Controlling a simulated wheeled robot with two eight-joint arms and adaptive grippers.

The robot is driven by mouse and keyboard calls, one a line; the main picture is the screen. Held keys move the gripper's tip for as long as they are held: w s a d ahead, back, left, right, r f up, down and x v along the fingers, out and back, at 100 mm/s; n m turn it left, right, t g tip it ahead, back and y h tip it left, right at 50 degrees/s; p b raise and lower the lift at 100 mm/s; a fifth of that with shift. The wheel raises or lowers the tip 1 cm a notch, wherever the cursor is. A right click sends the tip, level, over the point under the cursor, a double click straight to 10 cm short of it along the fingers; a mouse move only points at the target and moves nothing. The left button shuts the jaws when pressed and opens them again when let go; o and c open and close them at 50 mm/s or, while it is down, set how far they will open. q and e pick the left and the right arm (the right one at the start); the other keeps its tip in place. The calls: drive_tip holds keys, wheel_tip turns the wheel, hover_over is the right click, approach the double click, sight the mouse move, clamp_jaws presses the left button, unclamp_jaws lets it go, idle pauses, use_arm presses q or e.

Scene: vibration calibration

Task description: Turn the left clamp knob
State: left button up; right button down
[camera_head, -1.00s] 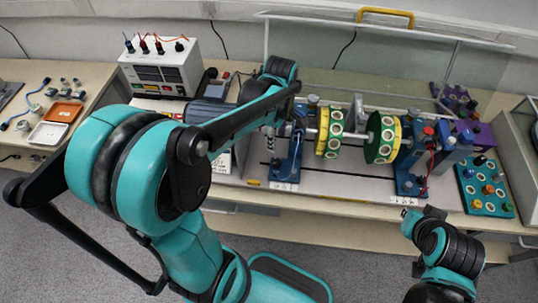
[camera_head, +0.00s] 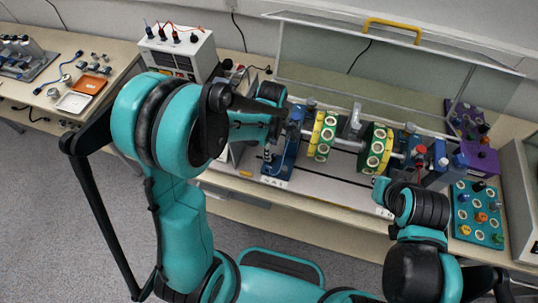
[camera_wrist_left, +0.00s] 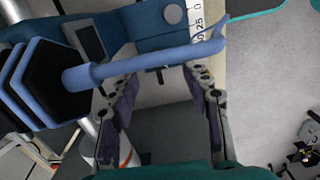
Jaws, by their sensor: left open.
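The left blue bearing stand (camera_head: 277,168) of the shaft rig stands on the bench, and its blue body and white scale also show in the left wrist view (camera_wrist_left: 150,35). I cannot single out its clamp knob with certainty; a small round grey disc (camera_wrist_left: 172,13) sits on the stand. My left gripper (camera_wrist_left: 162,72) is open, its two fingers apart before the stand. In the head view my left arm partly hides the gripper and stand. My right gripper (camera_head: 381,187) is near the bench front, its jaws unclear.
Yellow-green discs (camera_head: 322,135) sit on the shaft right of the stand. A clear guard with a yellow handle (camera_head: 392,27) stands open behind. A white meter box (camera_head: 180,52) is at the back left, and a teal peg board (camera_head: 480,215) at the right.

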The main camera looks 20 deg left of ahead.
use_arm(q)
wheel_tip(320, 180, down, 5)
drive_tip(key=shift+f+b, duration=0.1)
drive_tip(key=shift+b, duration=0.5)
drive_tip(key=shift+c, duration=0.4)
clamp_jaws()
